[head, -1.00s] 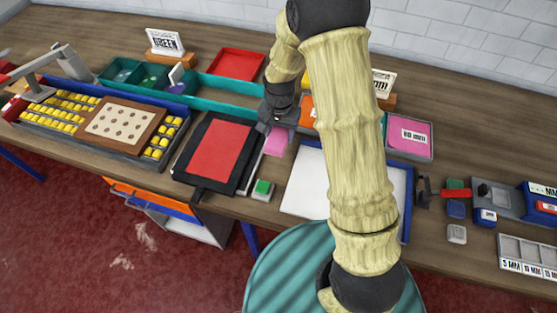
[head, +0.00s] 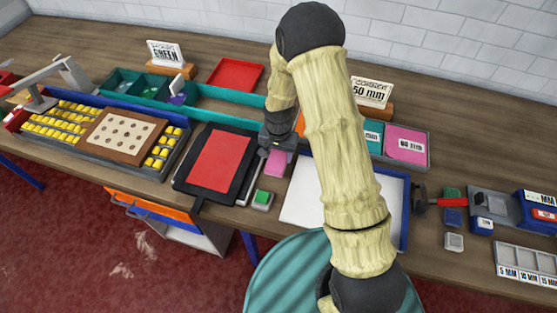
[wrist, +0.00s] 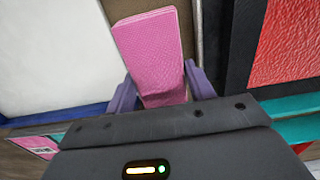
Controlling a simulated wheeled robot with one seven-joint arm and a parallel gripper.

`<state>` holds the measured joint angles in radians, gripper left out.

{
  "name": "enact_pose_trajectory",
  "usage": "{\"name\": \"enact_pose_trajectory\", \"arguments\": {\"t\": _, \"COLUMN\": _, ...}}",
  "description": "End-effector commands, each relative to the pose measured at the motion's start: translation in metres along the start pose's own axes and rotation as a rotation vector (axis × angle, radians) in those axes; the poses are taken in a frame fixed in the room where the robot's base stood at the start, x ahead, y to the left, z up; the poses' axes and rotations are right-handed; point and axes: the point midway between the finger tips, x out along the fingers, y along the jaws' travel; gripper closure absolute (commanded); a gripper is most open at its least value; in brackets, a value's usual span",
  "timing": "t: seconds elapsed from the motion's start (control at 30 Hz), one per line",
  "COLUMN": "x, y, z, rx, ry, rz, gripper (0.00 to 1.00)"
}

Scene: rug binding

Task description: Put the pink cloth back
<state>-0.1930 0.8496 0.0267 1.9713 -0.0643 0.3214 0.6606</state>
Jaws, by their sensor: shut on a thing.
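The pink cloth (head: 277,162) is a small folded-looking pad. In the wrist view the cloth (wrist: 150,45) lies between the two purple fingertips and reaches away from me. My gripper (head: 273,145) is shut on its near end; it also shows in the wrist view (wrist: 160,88). The cloth is over the narrow strip between the board with the red mat (head: 220,160) and the white tray (head: 307,207). I cannot tell whether it touches the table. A tray compartment with a pink labelled piece (head: 405,137) stands to the right, partly behind my arm.
A green-topped block (head: 262,198) sits just in front of the cloth. Teal bins (head: 135,85) and a red tray (head: 236,75) stand behind. A 50 mm card (head: 371,93) stands at the back right. A red-handled tool (head: 437,202) lies right of the white tray.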

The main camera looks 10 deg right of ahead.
Motion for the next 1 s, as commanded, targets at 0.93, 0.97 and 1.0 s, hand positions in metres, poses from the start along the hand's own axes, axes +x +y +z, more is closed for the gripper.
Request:
{"name": "enact_pose_trajectory", "arguments": {"t": 0.93, "x": 0.044, "y": 0.000, "z": 0.000, "rx": 0.000, "ry": 0.000, "rz": 0.000, "gripper": 0.27}}
{"name": "enact_pose_trajectory", "arguments": {"t": 0.97, "x": 0.044, "y": 0.000, "z": 0.000, "rx": 0.000, "ry": 0.000, "rz": 0.000, "gripper": 0.25}}
{"name": "enact_pose_trajectory", "arguments": {"t": 1.0, "x": 0.044, "y": 0.000, "z": 0.000, "rx": 0.000, "ry": 0.000, "rz": 0.000, "gripper": 0.25}}
